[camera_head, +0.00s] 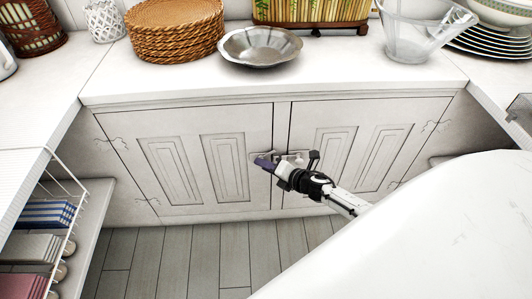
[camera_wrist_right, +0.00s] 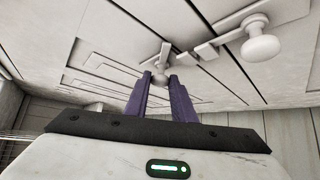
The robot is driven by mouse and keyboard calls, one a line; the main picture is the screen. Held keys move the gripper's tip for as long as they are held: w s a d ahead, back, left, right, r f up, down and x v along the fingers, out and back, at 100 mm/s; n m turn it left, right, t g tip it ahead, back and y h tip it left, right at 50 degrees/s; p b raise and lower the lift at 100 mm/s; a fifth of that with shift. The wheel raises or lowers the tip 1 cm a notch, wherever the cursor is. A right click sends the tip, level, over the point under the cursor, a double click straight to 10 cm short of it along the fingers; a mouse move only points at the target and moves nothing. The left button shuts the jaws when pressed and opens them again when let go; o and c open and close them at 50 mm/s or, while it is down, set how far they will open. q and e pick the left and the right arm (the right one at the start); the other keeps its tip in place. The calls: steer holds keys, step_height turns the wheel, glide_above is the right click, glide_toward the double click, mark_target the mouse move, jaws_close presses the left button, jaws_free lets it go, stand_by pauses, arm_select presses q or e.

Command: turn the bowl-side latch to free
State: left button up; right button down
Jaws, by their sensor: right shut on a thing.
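The cabinet under the counter has two pale panelled doors, the left door (camera_head: 195,165) and the right door (camera_head: 355,150). Pale latch hardware (camera_head: 293,158) sits where they meet, below and slightly right of the silver bowl (camera_head: 260,46). My right gripper (camera_head: 264,163) reaches in from the right with its purple fingers at the latch's left part. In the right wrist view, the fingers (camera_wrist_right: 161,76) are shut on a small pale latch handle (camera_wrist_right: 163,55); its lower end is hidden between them. My left gripper is not in view.
A round white knob (camera_wrist_right: 262,46) stands out beside the fingers in the right wrist view. A stack of woven mats (camera_head: 172,30) and a glass pitcher (camera_head: 415,30) stand on the counter. A wire rack (camera_head: 75,205) is at left. The floor (camera_head: 190,255) before the doors is clear.

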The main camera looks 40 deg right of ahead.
steer(key=shift+w+a+r+n+g+h+p, duration=0.1)
steer(key=shift+a+n+g+h+p, duration=0.05)
steer(key=shift+n+g+h+p, duration=1.05)
steer(key=shift+w+a+r+n+g+h+p, duration=0.15)
steer(key=shift+n+g+h+p, duration=0.35)
steer(key=shift+h+p, duration=0.8)
steer(key=shift+w+a+r+n+g+h+p, duration=0.15)
steer(key=shift+n+g+h+p, duration=0.7)
steer(key=shift+p, duration=0.9)
steer(key=shift+s+f, duration=0.1)
steer(key=c, duration=1.5)
jaws_free()
